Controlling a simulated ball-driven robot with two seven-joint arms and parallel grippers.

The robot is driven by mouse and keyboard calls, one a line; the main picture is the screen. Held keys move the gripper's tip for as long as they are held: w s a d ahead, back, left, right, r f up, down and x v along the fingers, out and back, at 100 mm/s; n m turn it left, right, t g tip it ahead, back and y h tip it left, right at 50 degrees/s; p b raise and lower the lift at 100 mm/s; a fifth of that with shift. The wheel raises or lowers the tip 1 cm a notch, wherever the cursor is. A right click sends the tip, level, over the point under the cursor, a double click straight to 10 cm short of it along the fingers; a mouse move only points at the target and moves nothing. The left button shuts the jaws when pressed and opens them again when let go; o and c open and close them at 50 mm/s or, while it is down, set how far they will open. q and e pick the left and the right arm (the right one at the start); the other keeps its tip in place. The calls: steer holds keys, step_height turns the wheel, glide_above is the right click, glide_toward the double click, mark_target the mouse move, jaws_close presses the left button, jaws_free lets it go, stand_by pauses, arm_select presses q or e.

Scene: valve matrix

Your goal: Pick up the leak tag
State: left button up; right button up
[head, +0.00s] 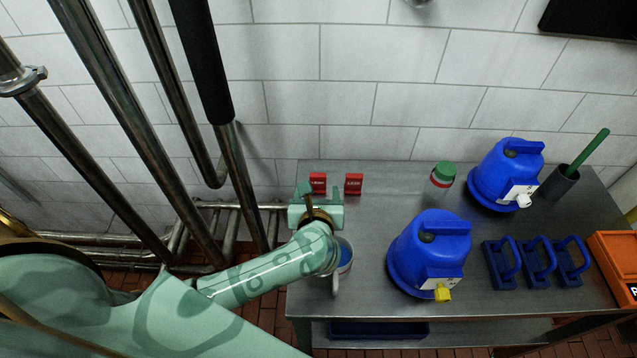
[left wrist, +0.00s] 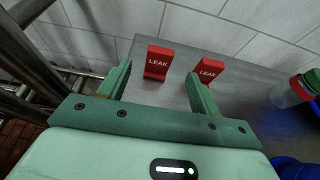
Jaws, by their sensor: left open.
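Two red leak tags with white LEAK lettering stand near the back left of the steel table. The left tag (head: 317,183) shows in the left wrist view (left wrist: 158,61) between my finger lines, just beyond the fingertips. The right tag (head: 354,184) shows in the left wrist view (left wrist: 209,69) beyond the tip of the right finger. My green left gripper (head: 319,193) is open and empty, its fingers pointing toward the left tag; it also shows in the left wrist view (left wrist: 159,74). I cannot tell whether a finger touches a tag. My right gripper is out of view.
A blue-and-white mug (head: 345,257) is partly hidden by my left wrist. Two blue valve housings (head: 430,250) (head: 508,170), a green-lidded jar (head: 441,179), blue padlock-like pieces (head: 537,262) and an orange bin (head: 612,262) stand rightward. Steel pipes (head: 150,130) rise at left. Table's middle back is clear.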

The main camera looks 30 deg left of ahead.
mark_target(318, 181)
arm_select(q)
steer(key=shift+w+a+f, duration=0.15)
steer(key=shift+w+f, duration=0.15)
steer(key=shift+f, duration=0.3)
steer(key=b+x, duration=0.1)
steer(key=x, duration=0.6)
steer(key=shift+r, duration=0.15)
steer(key=c, duration=1)
